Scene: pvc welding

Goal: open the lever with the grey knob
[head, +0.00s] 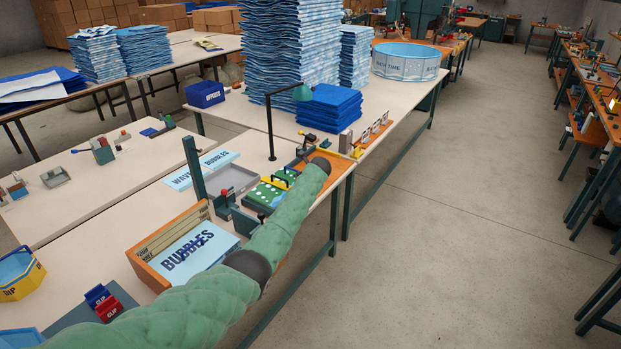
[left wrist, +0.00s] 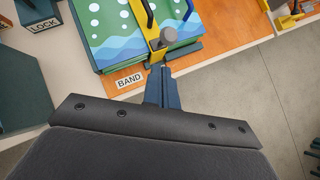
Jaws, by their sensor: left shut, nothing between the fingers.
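The grey knob (left wrist: 169,35) shows in the left wrist view, at the end of a yellow lever (left wrist: 157,48) at the edge of a green, white-dotted board (left wrist: 108,30). My left gripper (left wrist: 160,69) is shut and empty. Its dark blue fingers point at the yellow lever's near end, just below the knob in the picture; I cannot tell whether they touch it. In the head view my green-sleeved left arm reaches over the bench and its fingers cannot be made out. The green board (head: 267,195) is partly behind that arm. My right gripper is not in view.
A BAND label (left wrist: 129,80) lies on the orange mat (left wrist: 228,38) beside the board. A LOCK block (left wrist: 43,24) stands left of it. In the head view, a wooden BUBBLES box (head: 165,262) and a black lamp post (head: 269,125) stand near the arm.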

